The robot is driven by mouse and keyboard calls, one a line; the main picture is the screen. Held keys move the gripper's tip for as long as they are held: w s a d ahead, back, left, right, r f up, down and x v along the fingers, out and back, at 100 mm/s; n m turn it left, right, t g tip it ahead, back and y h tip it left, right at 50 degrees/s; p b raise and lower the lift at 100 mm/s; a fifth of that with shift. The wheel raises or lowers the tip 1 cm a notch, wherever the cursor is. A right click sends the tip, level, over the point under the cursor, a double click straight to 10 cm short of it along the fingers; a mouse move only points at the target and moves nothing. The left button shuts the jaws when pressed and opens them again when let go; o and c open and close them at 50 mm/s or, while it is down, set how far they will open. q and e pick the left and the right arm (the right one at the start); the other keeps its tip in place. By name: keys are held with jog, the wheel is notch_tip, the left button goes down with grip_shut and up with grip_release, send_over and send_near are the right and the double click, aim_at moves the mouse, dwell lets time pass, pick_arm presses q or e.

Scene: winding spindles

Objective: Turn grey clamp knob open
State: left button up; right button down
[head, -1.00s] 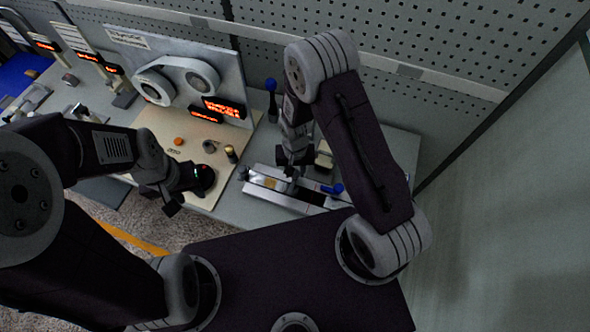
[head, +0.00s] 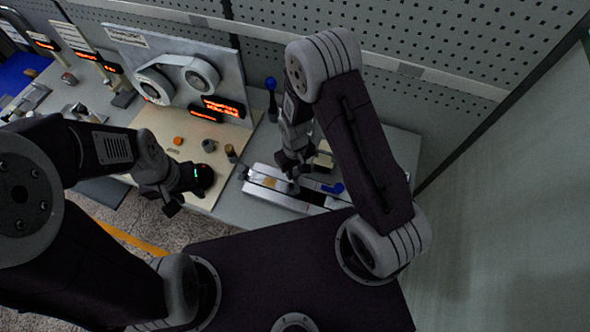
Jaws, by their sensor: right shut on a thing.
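A silver clamp fixture (head: 262,184) lies on the bench below my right arm. My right gripper (head: 292,176) points down over it, shut on a small grey knob (head: 293,188) on its top; the fingers hide part of the knob. A blue lever (head: 334,188) sits on the fixture just right of the gripper. My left gripper (head: 175,205) is over the bench's front edge at the left, apart from the fixture. Its fingers are dark and small, so their opening is unclear.
A tan board (head: 208,132) with small knobs and a spindle panel (head: 175,50) with white rollers and red displays (head: 222,106) stands left of the fixture. A blue-topped post (head: 271,86) rises behind it. A beige block (head: 323,157) is close right of my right gripper.

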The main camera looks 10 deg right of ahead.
jog(key=n, duration=1.1)
jog(key=shift+w+n+b, duration=0.1)
jog(key=shift+n+b, duration=0.3)
dwell(0.4)
jog(key=c, duration=1.1)
grip_release()
jog(key=shift+o, duration=0.2)
jog(key=shift+r, duration=0.1)
